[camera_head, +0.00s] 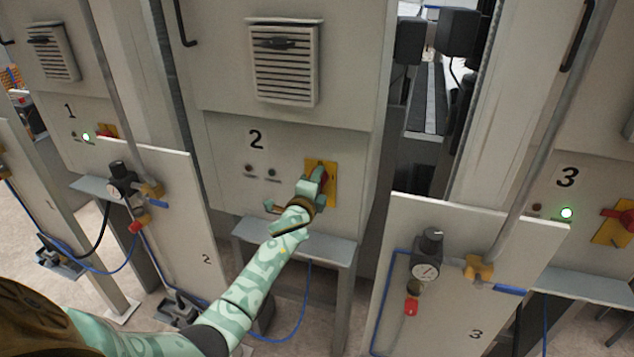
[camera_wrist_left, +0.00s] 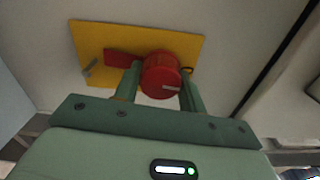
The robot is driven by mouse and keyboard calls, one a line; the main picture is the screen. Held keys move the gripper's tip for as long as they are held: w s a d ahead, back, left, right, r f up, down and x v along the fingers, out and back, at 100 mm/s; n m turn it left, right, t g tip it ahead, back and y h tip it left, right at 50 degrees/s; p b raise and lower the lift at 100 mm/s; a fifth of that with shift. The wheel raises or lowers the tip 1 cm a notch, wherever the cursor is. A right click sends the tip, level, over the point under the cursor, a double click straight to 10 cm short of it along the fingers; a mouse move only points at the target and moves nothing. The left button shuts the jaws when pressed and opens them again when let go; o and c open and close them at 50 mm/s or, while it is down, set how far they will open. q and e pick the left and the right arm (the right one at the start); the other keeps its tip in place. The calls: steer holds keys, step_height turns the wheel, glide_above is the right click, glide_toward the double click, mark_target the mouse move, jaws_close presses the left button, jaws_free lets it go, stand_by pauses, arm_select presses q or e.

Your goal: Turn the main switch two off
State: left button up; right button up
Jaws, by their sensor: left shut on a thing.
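The main switch two is a red rotary knob (camera_wrist_left: 161,76) on a yellow plate (camera_head: 332,176), on the cabinet panel marked 2. In the left wrist view the yellow plate (camera_wrist_left: 92,40) shows behind the knob, with a red handle part reaching left. My left gripper (camera_head: 318,186) is at the switch, with a finger on each side of the knob, shut on it. It also shows in the left wrist view (camera_wrist_left: 160,88). In the head view the gripper hides most of the knob. Two small lamps (camera_head: 260,171) left of the switch look dark. My right gripper is not in view.
Switch 3 (camera_head: 626,224) is red on yellow at the right, beside a lit green lamp (camera_head: 567,213). Panel 1 at the left has a lit green lamp (camera_head: 86,137). A grey shelf (camera_head: 300,243) juts out below panel 2. Gauge boards stand in front on both sides.

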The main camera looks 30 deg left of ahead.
arm_select(q)
steer(key=shift+n, duration=0.5)
steer(key=o, duration=1)
steer(key=p+v, duration=0.1)
steer(key=v, duration=1.5)
steer(key=shift+s+d, duration=0.15)
steer(key=shift+s, duration=0.05)
